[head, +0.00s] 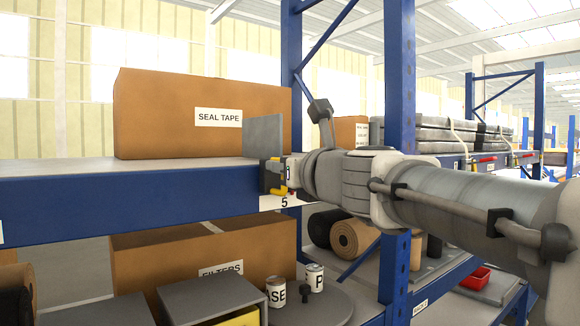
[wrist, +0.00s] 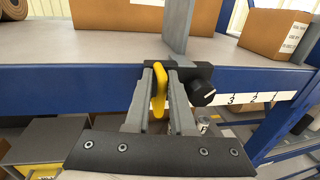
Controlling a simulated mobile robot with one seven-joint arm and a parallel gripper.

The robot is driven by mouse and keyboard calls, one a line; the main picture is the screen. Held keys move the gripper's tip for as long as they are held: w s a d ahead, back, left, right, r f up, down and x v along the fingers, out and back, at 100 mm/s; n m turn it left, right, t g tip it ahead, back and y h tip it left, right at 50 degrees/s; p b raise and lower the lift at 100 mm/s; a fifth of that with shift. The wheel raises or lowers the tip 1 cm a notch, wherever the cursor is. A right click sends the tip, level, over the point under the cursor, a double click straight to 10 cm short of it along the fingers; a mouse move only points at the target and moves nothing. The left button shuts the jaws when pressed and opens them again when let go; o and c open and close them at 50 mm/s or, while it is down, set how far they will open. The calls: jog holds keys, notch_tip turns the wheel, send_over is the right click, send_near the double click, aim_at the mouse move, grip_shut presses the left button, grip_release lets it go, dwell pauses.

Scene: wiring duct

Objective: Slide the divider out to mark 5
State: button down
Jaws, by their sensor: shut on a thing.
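The divider is a grey upright panel (head: 264,135) standing on the shelf; it also shows in the wrist view (wrist: 176,28). At its foot, a black clamp block (wrist: 207,74) with a round black knob (wrist: 202,92) sits on the blue beam's front edge. My gripper (wrist: 160,85) is shut on the yellow lever (wrist: 158,92) of that block, with a finger on each side. In the head view my gripper (head: 284,178) covers part of the block. The mark 5 label (head: 284,202) shows just below the block. Marks 3, 2 and 1 (wrist: 255,98) run to the right in the wrist view; mark 4 is hidden.
A SEAL TAPE box (head: 200,115) stands on the shelf left of the divider. A blue upright (head: 400,75) rises behind my arm. A FILTERS box (head: 160,268) and cans (head: 314,277) are below. Bare shelf (head: 60,168) lies at far left.

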jog(key=shift+s+a+f, duration=0.1)
jog(key=shift+s+a, duration=0.2)
jog(key=shift+a, duration=0.15)
jog(key=c, duration=0.9)
grip_release()
jog(key=shift+s, duration=0.1)
jog(key=p+v, duration=0.2)
jog(key=v, duration=1.5)
jog(key=shift+s+d, duration=0.1)
jog(key=shift+s, duration=0.05)
